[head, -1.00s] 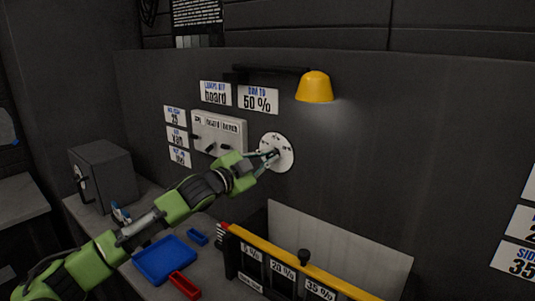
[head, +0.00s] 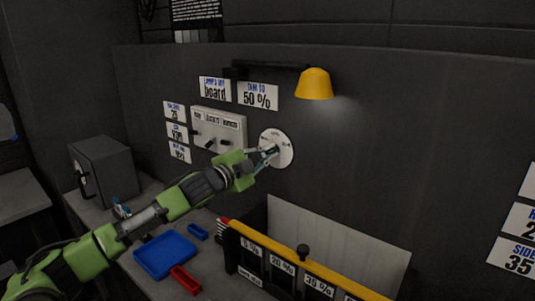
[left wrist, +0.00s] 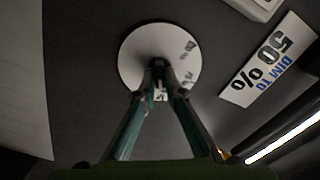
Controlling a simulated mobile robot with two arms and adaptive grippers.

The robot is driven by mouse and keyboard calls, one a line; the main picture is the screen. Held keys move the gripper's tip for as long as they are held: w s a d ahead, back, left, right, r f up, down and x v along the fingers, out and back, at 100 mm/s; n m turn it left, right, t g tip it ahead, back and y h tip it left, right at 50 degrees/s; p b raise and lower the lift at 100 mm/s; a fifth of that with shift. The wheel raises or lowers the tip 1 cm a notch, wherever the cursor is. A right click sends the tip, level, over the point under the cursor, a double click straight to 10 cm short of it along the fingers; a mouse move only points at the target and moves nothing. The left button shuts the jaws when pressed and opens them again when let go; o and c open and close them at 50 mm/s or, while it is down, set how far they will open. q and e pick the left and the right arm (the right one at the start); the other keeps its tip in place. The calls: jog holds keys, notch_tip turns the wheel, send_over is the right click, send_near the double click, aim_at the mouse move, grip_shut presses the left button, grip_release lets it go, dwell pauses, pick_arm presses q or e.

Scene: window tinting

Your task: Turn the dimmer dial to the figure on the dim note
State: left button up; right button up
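The dimmer dial (head: 281,143) is a round white plate with small figures on the dark wall panel. It also shows in the left wrist view (left wrist: 136,50), with a dark knob at its middle. The dim note (head: 258,96) reads "DIM TO 50 %"; it shows rotated in the left wrist view (left wrist: 268,60). My left gripper (head: 270,151) is at the dial. In the left wrist view its fingertips (left wrist: 160,80) come together at the dark knob and appear shut on it. The knob's pointer and some figures are hidden by the fingers. My right gripper is not in view.
A switch box (head: 217,130) with several levers is left of the dial. A yellow lamp (head: 314,84) hangs above. Below are a blue tray (head: 165,256), a red tray (head: 185,279) and a yellow-topped rack (head: 300,262). A grey safe (head: 105,168) stands left.

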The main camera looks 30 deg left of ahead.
pick_arm(q)
jog(key=o, duration=0.3)
jog(key=shift+s+f, duration=0.15)
jog(key=shift+s, duration=0.55)
jog(key=s, duration=1)
jog(key=shift+s+a, duration=0.25)
jog(key=shift+a, duration=0.15)
